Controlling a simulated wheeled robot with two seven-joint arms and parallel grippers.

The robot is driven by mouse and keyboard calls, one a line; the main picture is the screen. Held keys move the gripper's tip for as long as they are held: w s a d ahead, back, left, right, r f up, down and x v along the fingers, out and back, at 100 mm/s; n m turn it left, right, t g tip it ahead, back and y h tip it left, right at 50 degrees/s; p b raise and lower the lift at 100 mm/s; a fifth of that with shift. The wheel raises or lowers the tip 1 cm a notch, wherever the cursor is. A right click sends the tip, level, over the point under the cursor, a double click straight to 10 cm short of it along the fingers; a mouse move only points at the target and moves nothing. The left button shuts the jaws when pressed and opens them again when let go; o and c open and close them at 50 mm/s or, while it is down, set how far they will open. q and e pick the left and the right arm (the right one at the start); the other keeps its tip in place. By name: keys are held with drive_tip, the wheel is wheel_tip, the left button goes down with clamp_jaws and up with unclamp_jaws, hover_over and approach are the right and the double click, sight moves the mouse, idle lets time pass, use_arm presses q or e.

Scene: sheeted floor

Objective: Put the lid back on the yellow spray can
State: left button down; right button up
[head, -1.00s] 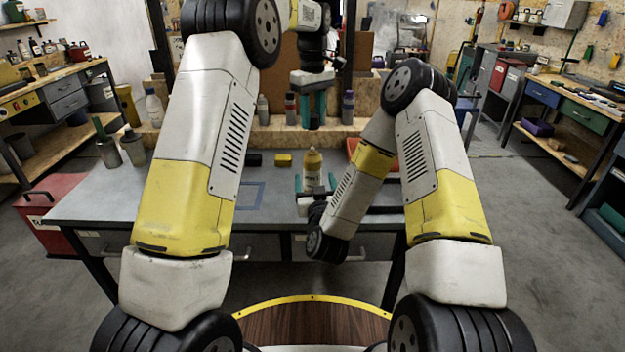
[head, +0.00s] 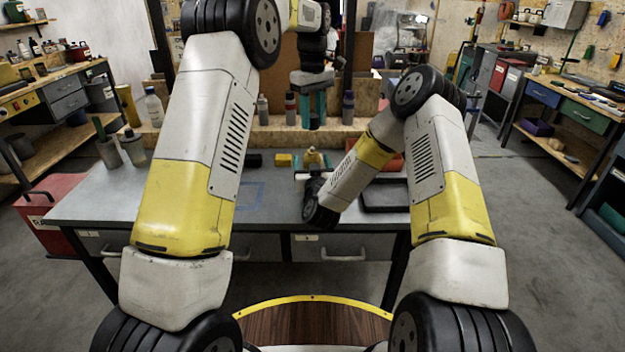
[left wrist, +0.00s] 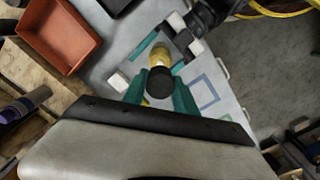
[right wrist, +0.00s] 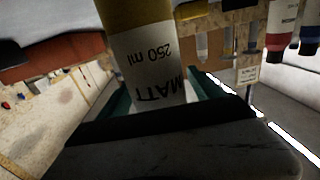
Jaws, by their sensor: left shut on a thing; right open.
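The yellow spray can (head: 312,157) stands upright on the grey workbench; my right forearm hides its lower part in the head view. In the right wrist view its label (right wrist: 145,60) reads "MATT 250 ml". My right gripper (head: 312,171) is open, with its teal fingers on either side of the can; contact cannot be told. My left gripper (head: 313,118) points down above and behind the can in the head view. It is shut on the dark round lid (left wrist: 160,84), which in the left wrist view overlaps the near end of the yellow can (left wrist: 160,54).
A small yellow block (head: 284,160) and a black block (head: 254,160) lie left of the can. An orange tray (left wrist: 62,35) and a dark tray (head: 385,196) lie to the right. Bottles line the wooden shelf behind.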

clamp_jaws()
use_arm(q)
drive_tip(key=shift+f, duration=2.5)
drive_tip(key=shift+f, duration=0.1)
drive_tip(key=shift+f, duration=0.8)
drive_tip(key=shift+f, duration=0.6)
drive_tip(key=c, duration=0.9)
unclamp_jaws()
